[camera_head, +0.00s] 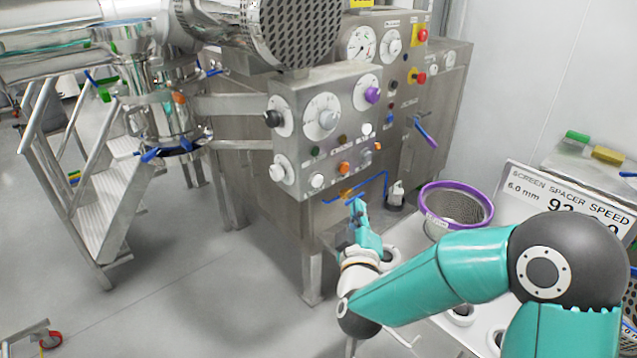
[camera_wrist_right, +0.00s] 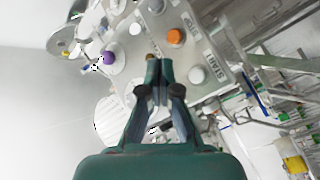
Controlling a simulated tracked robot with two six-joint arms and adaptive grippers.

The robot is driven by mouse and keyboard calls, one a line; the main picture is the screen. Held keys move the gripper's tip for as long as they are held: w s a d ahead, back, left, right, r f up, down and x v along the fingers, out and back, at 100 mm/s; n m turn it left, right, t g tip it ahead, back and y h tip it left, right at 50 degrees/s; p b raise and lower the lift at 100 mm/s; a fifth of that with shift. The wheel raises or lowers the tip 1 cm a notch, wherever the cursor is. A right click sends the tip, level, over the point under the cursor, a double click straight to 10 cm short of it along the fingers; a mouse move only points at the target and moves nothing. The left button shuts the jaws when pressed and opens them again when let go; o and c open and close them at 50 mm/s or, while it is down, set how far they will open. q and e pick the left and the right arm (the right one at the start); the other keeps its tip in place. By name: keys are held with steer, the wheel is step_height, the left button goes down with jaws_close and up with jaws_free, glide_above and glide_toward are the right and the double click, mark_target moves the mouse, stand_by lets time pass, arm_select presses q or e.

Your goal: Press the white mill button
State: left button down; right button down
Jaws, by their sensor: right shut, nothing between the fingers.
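The steel control panel (camera_head: 325,110) carries several knobs and buttons. A white button (camera_head: 317,180) sits low on it, beside an orange button (camera_head: 343,168). In the right wrist view a white button (camera_wrist_right: 196,75) is beside the word START, and an orange button (camera_wrist_right: 174,37) is beside STOP. My right gripper (camera_head: 356,203) is below and in front of the panel, its fingers pointing up toward it. In the wrist view my right gripper (camera_wrist_right: 157,63) is shut and empty, its tips left of the white START button in the picture. Contact is not visible. My left gripper is out of view.
A purple-rimmed screen basket (camera_head: 456,207) stands right of my gripper on a white surface. A purple knob (camera_head: 372,95) and another white button (camera_head: 367,128) are higher on the panel. Metal steps (camera_head: 100,190) stand at left, with open floor before them.

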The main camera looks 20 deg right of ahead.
mark_target(317, 181)
steer(key=w+a+p, duration=0.1)
steer(key=w+a, duration=0.2)
steer(key=w, duration=0.5)
steer(key=shift+a+p, duration=0.2)
steer(key=shift+p, duration=0.2)
steer(key=shift+w, duration=0.1)
stand_by(1.1)
steer(key=shift+w+a, duration=0.15)
steer(key=shift+w, duration=0.15)
